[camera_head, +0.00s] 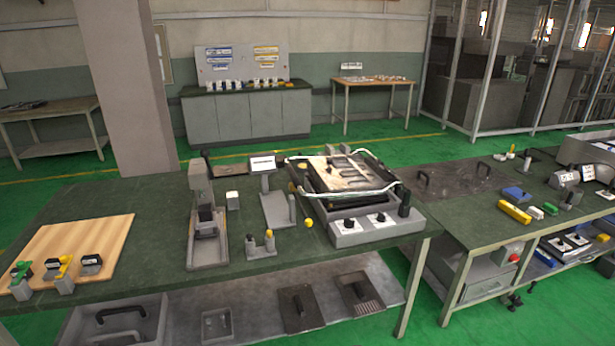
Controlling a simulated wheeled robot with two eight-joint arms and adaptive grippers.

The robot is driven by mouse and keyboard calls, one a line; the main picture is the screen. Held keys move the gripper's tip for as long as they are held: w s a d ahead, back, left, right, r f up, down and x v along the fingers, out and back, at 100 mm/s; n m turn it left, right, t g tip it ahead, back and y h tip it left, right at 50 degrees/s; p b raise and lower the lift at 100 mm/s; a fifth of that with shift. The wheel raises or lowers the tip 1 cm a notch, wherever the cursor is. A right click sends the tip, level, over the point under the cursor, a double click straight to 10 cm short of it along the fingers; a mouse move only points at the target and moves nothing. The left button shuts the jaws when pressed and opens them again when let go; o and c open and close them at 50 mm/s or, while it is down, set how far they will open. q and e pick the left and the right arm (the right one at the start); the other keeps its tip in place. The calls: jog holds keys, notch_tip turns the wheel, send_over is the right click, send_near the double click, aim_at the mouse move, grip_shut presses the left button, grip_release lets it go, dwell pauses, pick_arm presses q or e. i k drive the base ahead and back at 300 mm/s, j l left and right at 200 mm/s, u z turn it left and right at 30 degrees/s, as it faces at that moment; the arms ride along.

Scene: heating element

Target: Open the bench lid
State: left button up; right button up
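A dark flat panel (455,188) with two black handles lies level on top of the right-hand bench (468,232); it looks like the bench lid and appears closed. A grey machine (375,232) with control knobs and white curved bars over its top stands on the left bench, just left of the panel. I cannot tell whether the machine has its own lid. Neither of my grippers is in view.
The left green bench (130,255) holds a wooden board (75,245), a press-like stand (207,225) and a scale-like device (272,200). A yellow block (514,212) and a blue block (516,194) lie right of the panel. Green floor shows behind.

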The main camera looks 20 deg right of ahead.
aim_at(348, 178)
jog(key=i+l+z, duration=0.2)
jog(key=i+l, duration=0.2)
jog(key=i+l+z, duration=0.2)
jog(key=i, duration=0.4)
jog(key=l, duration=0.05)
